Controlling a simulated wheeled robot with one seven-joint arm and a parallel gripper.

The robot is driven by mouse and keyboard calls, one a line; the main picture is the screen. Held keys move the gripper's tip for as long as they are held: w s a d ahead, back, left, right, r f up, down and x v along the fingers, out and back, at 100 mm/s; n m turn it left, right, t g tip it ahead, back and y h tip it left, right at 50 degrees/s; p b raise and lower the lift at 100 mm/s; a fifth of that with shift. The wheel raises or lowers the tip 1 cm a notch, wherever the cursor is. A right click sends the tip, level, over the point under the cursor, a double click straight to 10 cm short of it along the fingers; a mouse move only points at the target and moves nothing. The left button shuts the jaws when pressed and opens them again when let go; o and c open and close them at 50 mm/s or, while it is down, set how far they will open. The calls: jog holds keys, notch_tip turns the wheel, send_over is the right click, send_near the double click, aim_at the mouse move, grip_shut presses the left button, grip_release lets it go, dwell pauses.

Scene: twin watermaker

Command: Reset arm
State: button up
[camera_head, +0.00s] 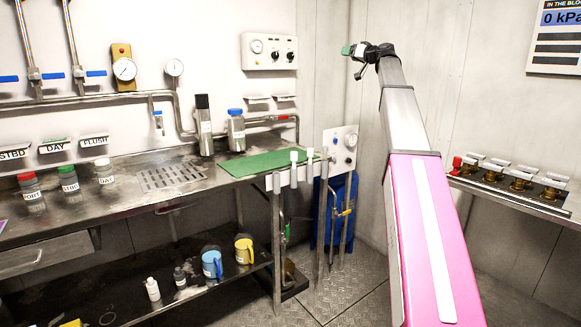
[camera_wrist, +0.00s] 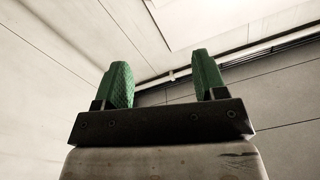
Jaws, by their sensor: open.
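My gripper (camera_head: 347,50) is at the end of my raised arm, high in front of the back wall in the head view. My arm is extended upward, with a pink and white lower section and a grey upper section. In the wrist view, the two green fingers of my gripper (camera_wrist: 164,85) stand apart with nothing between them. Behind them are only pale wall and ceiling panels. The gripper touches nothing that I can see.
A steel bench (camera_head: 130,205) at left holds bottles and a green mat (camera_head: 265,163). A blue cylinder (camera_head: 335,212) stands beyond the bench. A valve rack (camera_head: 515,190) is at right.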

jog(key=s+a+f+m+g+h, duration=0.1)
jog(key=s+a+f+g, duration=0.15)
jog(key=f, duration=1.05)
jog(key=s+a+f+g+h, duration=0.1)
jog(key=s+a+f, duration=0.15)
jog(key=f, duration=1.15)
jog(key=s+a+f+m+g+h, duration=0.1)
jog(key=s+f+g, duration=0.1)
jog(key=s+f, duration=0.5)
jog(key=s+a+f+g+h, duration=0.1)
jog(key=s+f+h, duration=0.15)
jog(key=f, duration=0.95)
jog(key=s+a+f+m+g, duration=0.1)
jog(key=s+f+g, duration=0.1)
jog(key=s+f, duration=0.5)
jog(key=s+d+f+m+g+h, duration=0.1)
jog(key=s+f+g+h, duration=0.4)
jog(key=s+f, duration=1.9)
jog(key=s+g, duration=0.1)
jog(key=s, duration=0.2)
jog(key=shift+s+d+f, duration=0.2)
jog(key=shift+s+f, duration=0.1)
jog(key=shift+f, duration=0.1)
